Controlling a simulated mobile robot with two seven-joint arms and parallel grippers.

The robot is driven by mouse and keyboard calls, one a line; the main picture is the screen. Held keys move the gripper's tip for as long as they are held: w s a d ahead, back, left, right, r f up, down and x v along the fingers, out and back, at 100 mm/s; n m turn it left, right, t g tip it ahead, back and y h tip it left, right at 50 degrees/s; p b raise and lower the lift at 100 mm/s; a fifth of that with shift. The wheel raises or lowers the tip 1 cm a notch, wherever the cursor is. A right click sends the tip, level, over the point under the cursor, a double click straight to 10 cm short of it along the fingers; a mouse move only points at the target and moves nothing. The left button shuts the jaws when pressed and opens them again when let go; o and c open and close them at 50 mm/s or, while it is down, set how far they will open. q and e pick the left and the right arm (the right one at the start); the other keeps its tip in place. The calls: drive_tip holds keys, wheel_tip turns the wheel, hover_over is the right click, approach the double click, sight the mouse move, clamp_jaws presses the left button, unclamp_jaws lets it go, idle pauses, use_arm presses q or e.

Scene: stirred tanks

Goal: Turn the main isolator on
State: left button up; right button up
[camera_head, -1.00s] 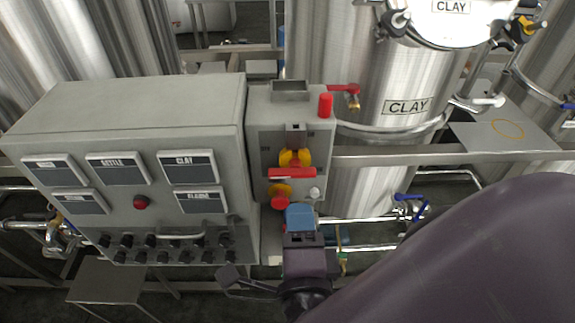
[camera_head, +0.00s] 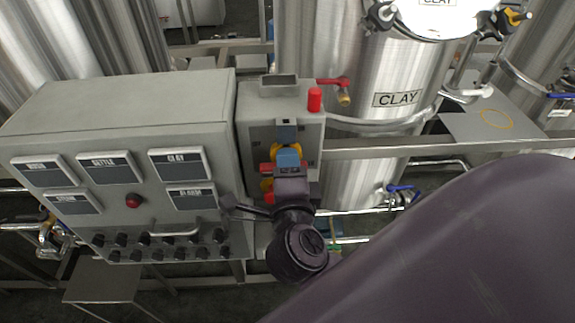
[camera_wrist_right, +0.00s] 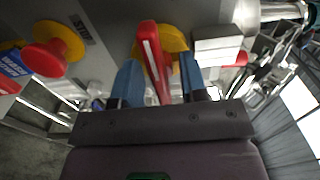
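The main isolator is a red bar handle (camera_head: 303,164) on a yellow disc (camera_head: 273,150), on the front of the grey box right of the large panel. The handle lies roughly level in the head view, its middle hidden by my gripper. My right gripper (camera_head: 288,145) is at the isolator with blue fingertips above and below the handle. In the right wrist view, the red handle (camera_wrist_right: 152,55) stands between the open fingertips (camera_wrist_right: 160,82), with a visible gap on the right finger's side; contact on the left finger's side is unclear. My left gripper is not in view.
A red mushroom button (camera_wrist_right: 47,58) on yellow sits close beside the isolator. The large control panel (camera_head: 130,130) is to the left; a steel tank (camera_head: 365,120) and a rail (camera_head: 440,145) are to the right.

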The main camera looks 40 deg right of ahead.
drive_tip(key=shift+c, duration=0.3)
drive_tip(key=c, duration=0.6)
drive_tip(key=shift+c, duration=0.2)
